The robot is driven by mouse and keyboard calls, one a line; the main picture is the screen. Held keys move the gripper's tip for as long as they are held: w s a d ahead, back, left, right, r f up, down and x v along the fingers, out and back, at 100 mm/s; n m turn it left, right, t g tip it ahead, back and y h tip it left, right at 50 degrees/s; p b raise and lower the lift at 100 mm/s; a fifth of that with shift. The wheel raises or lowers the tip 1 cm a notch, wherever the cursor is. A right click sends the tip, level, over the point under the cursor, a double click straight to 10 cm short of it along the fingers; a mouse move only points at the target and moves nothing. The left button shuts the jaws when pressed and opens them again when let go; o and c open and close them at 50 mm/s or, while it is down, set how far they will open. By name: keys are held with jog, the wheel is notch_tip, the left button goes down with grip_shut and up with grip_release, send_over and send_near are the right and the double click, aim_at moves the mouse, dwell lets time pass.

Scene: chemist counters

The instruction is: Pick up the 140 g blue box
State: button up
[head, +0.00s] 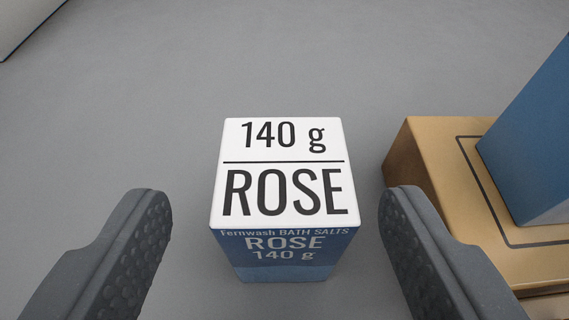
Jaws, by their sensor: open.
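The blue box (285,258) stands upright on the grey surface, in the middle of the head view. Its white top reads "140 g ROSE", and its blue front reads "Fernwash BATH SALTS ROSE 140 g". My gripper (278,215) is open, with one dark padded finger to the left of the box and one to the right. Gaps show between each finger and the box in the picture, and nothing is held. The lower part of the box is foreshortened in this view from above.
A tan block (445,165) with a dark outline on its top stands close on the right, near my right finger. A larger blue object (535,140) rests on it. A pale object (22,22) shows at the top left corner. The grey surface (250,60) behind the box is clear.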

aim_at(283, 150)
jog(key=shift+r+b+x, duration=0.15)
jog(key=shift+b+x, duration=0.3)
jog(key=shift+x, duration=0.95)
jog(key=shift+r+b+x, duration=0.2)
jog(key=shift+b+x, duration=0.2)
jog(key=shift+x, duration=1)
jog(key=shift+w+d, duration=0.1)
jog(key=shift+d, duration=0.05)
jog(key=c, duration=1.1)
